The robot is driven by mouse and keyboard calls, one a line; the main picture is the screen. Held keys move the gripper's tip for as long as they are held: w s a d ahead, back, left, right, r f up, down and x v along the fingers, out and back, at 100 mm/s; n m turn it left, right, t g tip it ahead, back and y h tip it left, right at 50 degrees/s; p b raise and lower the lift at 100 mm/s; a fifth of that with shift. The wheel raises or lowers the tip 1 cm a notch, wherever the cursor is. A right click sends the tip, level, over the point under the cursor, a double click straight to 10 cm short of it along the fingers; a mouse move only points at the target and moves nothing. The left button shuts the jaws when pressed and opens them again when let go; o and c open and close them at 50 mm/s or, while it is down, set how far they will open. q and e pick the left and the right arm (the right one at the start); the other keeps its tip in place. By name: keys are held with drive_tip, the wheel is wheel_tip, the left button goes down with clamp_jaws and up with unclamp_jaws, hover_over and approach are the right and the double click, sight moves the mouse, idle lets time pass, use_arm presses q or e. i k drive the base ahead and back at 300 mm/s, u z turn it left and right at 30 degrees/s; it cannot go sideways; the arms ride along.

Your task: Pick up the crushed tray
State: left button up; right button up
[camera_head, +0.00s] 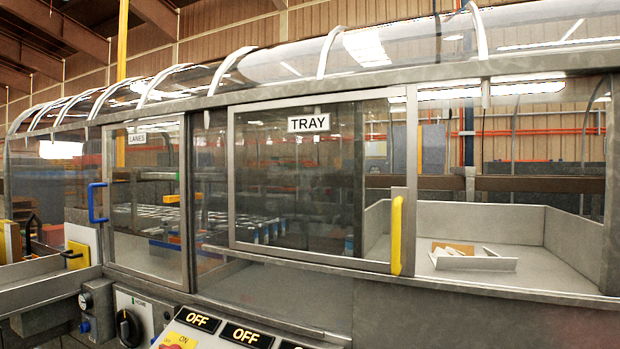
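A crumpled pale tray (478,263) with a flat front wall and a brown patch lies on the floor of a grey metal bay at the right. It looks like the crushed tray. A glass sliding door labelled TRAY (308,124) stands left of it, with a yellow vertical handle (396,235) on its right edge. The bay right of this handle appears uncovered, but clear glass there is hard to rule out. Neither of my grippers is in view.
A long machine with a curved clear hood (280,65) fills the view. A second door labelled LANES (138,139) has a blue handle (97,203). A panel with several OFF signs (246,335) is at the bottom. The bay's grey side walls (574,240) surround the tray.

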sight(456, 257)
drive_tip(key=k, duration=1.35)
drive_tip(key=z, duration=0.5)
drive_tip(key=i, duration=0.5)
drive_tip(key=z, duration=0.95)
drive_tip(key=i, duration=0.75)
